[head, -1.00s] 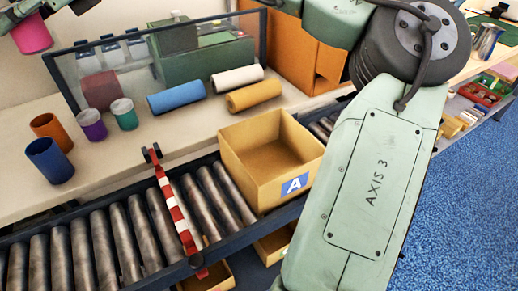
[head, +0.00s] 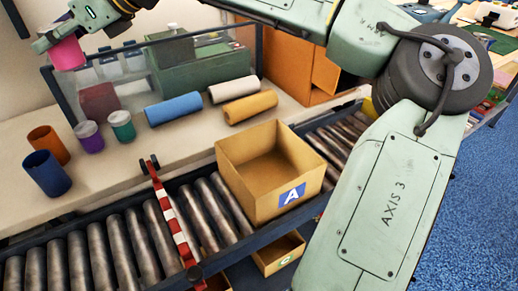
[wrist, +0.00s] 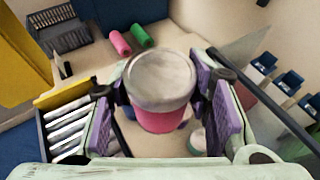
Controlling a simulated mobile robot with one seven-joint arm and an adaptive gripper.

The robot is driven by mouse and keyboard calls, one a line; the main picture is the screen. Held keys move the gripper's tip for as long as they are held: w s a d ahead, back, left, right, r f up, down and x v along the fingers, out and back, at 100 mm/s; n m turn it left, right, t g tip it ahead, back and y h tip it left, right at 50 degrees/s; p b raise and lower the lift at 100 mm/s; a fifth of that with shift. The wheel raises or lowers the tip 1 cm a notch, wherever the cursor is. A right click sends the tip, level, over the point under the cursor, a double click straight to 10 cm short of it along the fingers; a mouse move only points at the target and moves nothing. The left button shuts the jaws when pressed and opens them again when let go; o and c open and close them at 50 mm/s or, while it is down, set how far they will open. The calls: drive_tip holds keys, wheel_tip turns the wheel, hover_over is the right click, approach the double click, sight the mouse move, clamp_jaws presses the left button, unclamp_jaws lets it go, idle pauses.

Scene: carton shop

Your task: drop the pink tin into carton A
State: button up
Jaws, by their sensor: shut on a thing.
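My gripper (head: 62,40) is at the upper left of the head view, raised above the far left of the bench. It is shut on the pink tin (head: 67,54), which hangs in the air below the fingers. In the wrist view the pink tin (wrist: 160,88) sits between the two purple finger pads, its pale lid towards the camera. Carton A (head: 268,170) is an open, empty tan box with a blue A label, standing on the roller conveyor, well to the right of and lower than my gripper.
A red-and-white striped bar (head: 172,215) crosses the conveyor (head: 125,250) left of carton A. Several cans stand on the bench (head: 110,175), with blue, white and tan rolls (head: 250,107) behind the carton. A clear panel (head: 130,85) stands beside the gripper.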

drive_tip(key=w+d+f+m+t+h+p, duration=0.1)
drive_tip(key=d+f+m+t, duration=0.15)
drive_tip(key=d, duration=0.75)
drive_tip(key=w+d+f+m+t+p, duration=0.15)
drive_tip(key=d+f, duration=0.25)
drive_tip(key=d, duration=0.6)
drive_tip(key=w+d+f+m+t+h+p, duration=0.1)
drive_tip(key=d+f+m+t, duration=0.2)
drive_tip(key=d, duration=0.7)
drive_tip(key=s+d+f+m+t+h+p, duration=0.15)
drive_tip(key=s+d+f, duration=0.25)
drive_tip(key=d, duration=0.4)
drive_tip(key=shift+n+y, duration=0.25)
drive_tip(key=shift+s+f+b, duration=0.1)
drive_tip(key=shift+f+b, duration=0.55)
drive_tip(key=shift+f, duration=1.85)
drive_tip(key=o, duration=1.3)
